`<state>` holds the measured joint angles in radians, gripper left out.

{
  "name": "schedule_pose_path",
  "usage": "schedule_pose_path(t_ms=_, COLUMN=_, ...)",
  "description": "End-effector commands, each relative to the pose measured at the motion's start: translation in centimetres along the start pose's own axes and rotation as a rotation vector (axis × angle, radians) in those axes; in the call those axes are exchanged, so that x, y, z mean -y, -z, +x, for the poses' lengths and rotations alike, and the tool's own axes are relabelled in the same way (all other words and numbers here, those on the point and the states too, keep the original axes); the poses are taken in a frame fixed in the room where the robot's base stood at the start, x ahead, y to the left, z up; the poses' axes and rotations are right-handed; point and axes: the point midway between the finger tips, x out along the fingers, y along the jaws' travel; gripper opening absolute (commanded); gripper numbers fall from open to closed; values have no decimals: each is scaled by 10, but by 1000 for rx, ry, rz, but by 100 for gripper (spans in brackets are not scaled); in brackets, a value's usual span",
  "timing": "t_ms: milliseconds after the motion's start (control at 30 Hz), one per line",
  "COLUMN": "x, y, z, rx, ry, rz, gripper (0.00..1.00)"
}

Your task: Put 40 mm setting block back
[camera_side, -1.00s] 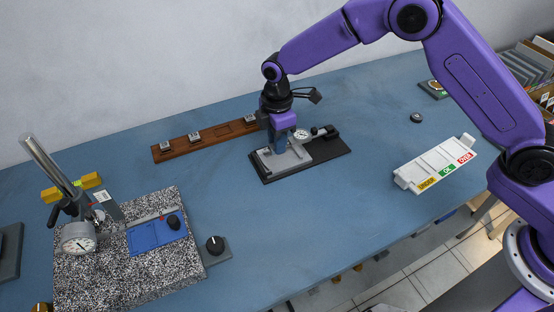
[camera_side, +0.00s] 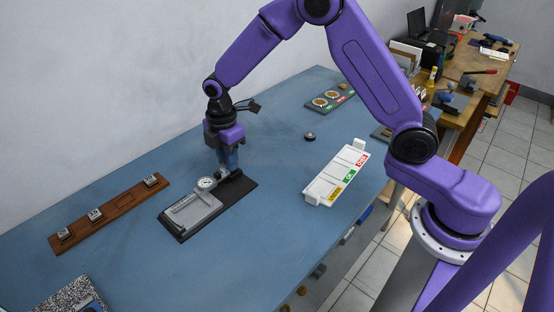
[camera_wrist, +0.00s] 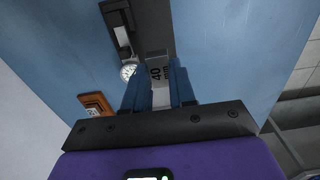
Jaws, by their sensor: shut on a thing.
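The grey 40 mm setting block (camera_wrist: 159,70), marked 40 mm, is between the two blue fingers of my gripper (camera_wrist: 157,66) in the wrist view. In the side view my gripper (camera_side: 225,168) is shut at the back right of the gauge fixture (camera_side: 192,212), just beyond its round dial (camera_side: 206,183). The block is mostly hidden there by the fingers. I cannot tell whether it touches the fixture. The wooden rack (camera_side: 124,208) lies to the left along the wall. It holds three small blocks, and an empty recess (camera_side: 124,200) shows between two of them.
A white sorting tray (camera_side: 330,182) with yellow, green and red labels lies right of the fixture. A small dark round part (camera_side: 310,137) and a board with round pieces (camera_side: 328,102) lie farther back. Blue table is clear between fixture and rack.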

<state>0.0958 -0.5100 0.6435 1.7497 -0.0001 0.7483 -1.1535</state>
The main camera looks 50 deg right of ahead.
Motion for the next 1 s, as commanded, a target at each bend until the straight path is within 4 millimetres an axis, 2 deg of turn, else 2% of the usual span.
schedule_pose_path(t_ms=33, x=7, y=-23, z=-6, rx=0, ry=-1, rz=6, gripper=0)
schedule_pose_path(t_ms=100, x=18, y=-51, z=-12, rx=-1, ry=-2, rz=7, gripper=0)
schedule_pose_path(t_ms=300, x=60, y=-122, z=-23, rx=-1, ry=-2, rz=6, gripper=0)
schedule_pose_path(t_ms=500, x=103, y=-169, z=-28, rx=0, ry=-2, rz=1, gripper=0)
schedule_pose_path(t_ms=633, x=121, y=-185, z=-29, rx=0, ry=-1, rz=-2, gripper=0)
schedule_pose_path(t_ms=767, x=125, y=-191, z=-27, rx=0, ry=-1, rz=-3, gripper=0)
schedule_pose_path(t_ms=867, x=116, y=-193, z=-23, rx=0, ry=1, rz=-3, gripper=0)
schedule_pose_path(t_ms=1000, x=92, y=-196, z=-12, rx=0, ry=2, rz=-2, gripper=0)
